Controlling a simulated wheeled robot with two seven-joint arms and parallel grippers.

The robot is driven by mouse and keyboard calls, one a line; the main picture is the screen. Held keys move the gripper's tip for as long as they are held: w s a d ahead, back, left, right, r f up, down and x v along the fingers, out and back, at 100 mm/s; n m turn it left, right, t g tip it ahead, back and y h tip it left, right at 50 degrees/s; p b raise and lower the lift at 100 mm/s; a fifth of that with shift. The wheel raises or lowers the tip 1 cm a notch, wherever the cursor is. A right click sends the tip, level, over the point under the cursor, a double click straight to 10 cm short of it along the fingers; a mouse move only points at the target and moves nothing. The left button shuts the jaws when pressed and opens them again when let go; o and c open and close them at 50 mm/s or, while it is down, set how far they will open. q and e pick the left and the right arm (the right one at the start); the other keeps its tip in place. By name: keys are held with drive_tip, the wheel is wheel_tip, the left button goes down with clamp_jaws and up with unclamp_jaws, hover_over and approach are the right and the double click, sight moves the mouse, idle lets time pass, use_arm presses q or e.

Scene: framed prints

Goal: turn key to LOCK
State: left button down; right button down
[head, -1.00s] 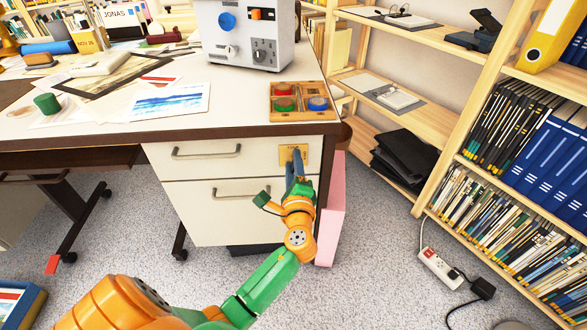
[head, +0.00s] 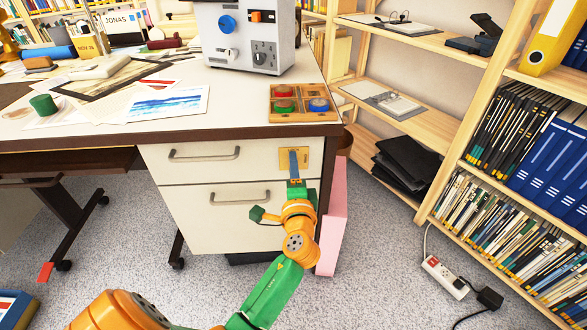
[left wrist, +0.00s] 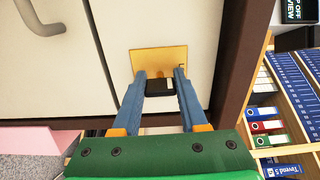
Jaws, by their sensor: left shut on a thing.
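A brass lock plate (head: 285,160) sits at the right end of the top drawer front (head: 240,178). The plate also shows in the left wrist view (left wrist: 160,57). The dark key (left wrist: 160,87) stands out in front of the plate. My left gripper (head: 293,153) reaches the plate from below in the head view. In the left wrist view its two blue fingers (left wrist: 160,76) are shut on the key, one on each side. The key's shaft and most of the plate's markings are hidden or too small to read. My right gripper is not in view.
The desk top (head: 225,110) overhangs just above the plate. A pink panel (head: 333,215) stands close at the right of the drawers. Drawer handles (head: 204,154) stick out at the left. A bookshelf (head: 450,160) stands further right, with a power strip (head: 443,276) on the floor.

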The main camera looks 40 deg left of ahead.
use_arm(q)
drive_tip(key=shift+c, duration=2.2)
unclamp_jaws()
drive_tip(key=v, duration=0.7)
